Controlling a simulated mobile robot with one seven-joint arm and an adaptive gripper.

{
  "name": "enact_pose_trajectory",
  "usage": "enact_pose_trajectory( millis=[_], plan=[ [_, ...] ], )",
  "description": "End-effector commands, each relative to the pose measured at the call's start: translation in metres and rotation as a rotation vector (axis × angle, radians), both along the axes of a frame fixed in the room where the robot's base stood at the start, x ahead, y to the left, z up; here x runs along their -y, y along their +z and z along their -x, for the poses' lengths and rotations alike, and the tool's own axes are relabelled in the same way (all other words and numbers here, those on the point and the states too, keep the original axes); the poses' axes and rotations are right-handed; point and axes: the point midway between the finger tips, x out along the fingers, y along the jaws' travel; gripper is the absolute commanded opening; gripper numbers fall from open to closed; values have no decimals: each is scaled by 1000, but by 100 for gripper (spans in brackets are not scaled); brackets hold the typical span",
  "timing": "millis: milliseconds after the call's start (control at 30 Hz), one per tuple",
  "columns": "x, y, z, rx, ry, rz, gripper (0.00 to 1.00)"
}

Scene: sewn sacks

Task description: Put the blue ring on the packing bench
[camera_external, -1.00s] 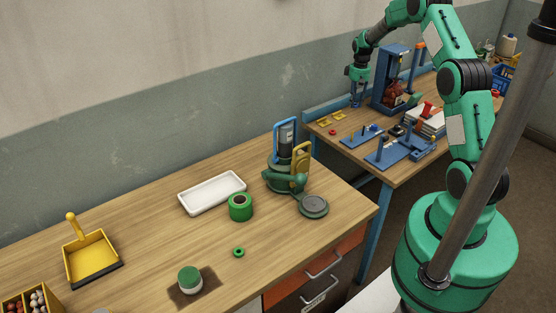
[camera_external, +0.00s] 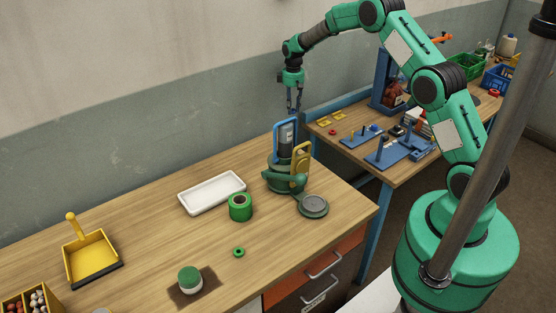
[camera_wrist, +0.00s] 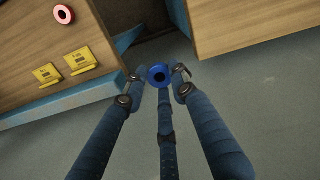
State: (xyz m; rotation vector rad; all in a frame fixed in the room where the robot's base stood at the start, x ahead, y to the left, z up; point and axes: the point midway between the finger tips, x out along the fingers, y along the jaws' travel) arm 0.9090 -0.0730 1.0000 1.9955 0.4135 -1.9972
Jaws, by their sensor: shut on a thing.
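The blue ring (camera_wrist: 159,76) is between the fingertips of my gripper (camera_wrist: 158,78) in the wrist view. My gripper is shut on it. In the external view my gripper (camera_external: 294,108) points down, high near the back corner of the near wooden bench (camera_external: 130,235); the ring is too small to make out there. The wrist view shows the gap between two benches beneath: a blue-edged bench (camera_wrist: 20,60) at left and a wooden bench top (camera_wrist: 245,25) at right. I cannot tell by label which is the packing bench.
A green machine (camera_external: 285,178) with a blue frame stands at the near bench's back right. A white tray (camera_external: 212,193), green roll (camera_external: 240,207) and yellow dustpan (camera_external: 90,257) lie on it. The far bench holds blue fixtures (camera_external: 385,155) and a red ring (camera_wrist: 63,14).

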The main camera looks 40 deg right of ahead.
Motion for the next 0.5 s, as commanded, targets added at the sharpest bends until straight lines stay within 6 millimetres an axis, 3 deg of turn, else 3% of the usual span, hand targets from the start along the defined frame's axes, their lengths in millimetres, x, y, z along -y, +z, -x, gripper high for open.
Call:
enact_pose_trajectory(
  millis=[33, 500],
  plan=[
    [-23, 1, -5, 1, 28, 0, 11],
    [-216, 4, -21, 1, 261, 0, 11]
  ],
)
